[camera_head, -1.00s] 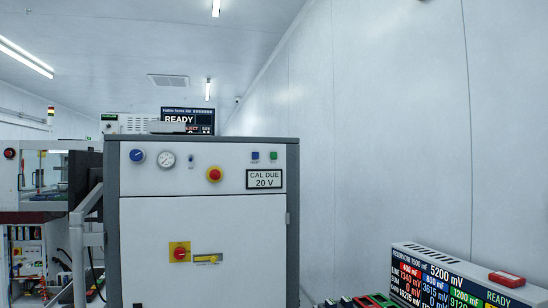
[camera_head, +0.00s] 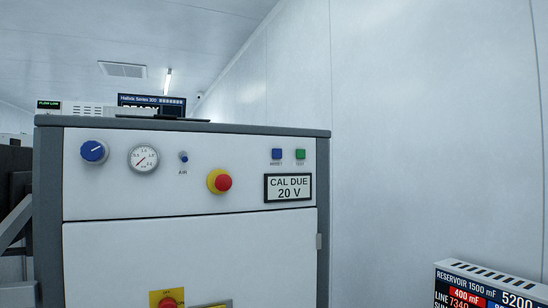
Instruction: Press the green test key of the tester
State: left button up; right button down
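The tester (camera_head: 190,255) is a white cabinet with a dark grey frame, standing in front of me. Below both is a plate (camera_head: 288,187) reading "CAL DUE 20 V". Neither of my grippers shows in this view.
The panel also bears a blue knob (camera_head: 94,152), a gauge (camera_head: 144,158), a toggle marked AIR (camera_head: 183,156) and a red mushroom button (camera_head: 221,182). A display box (camera_head: 490,287) stands at the lower right. A plain white wall (camera_head: 430,130) runs along the right.

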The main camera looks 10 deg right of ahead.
aim_at(300, 153)
jog(key=i+j, duration=0.45)
jog(key=i+j+z, duration=0.1)
jog(key=i+j, duration=0.4)
jog(key=j, duration=0.2)
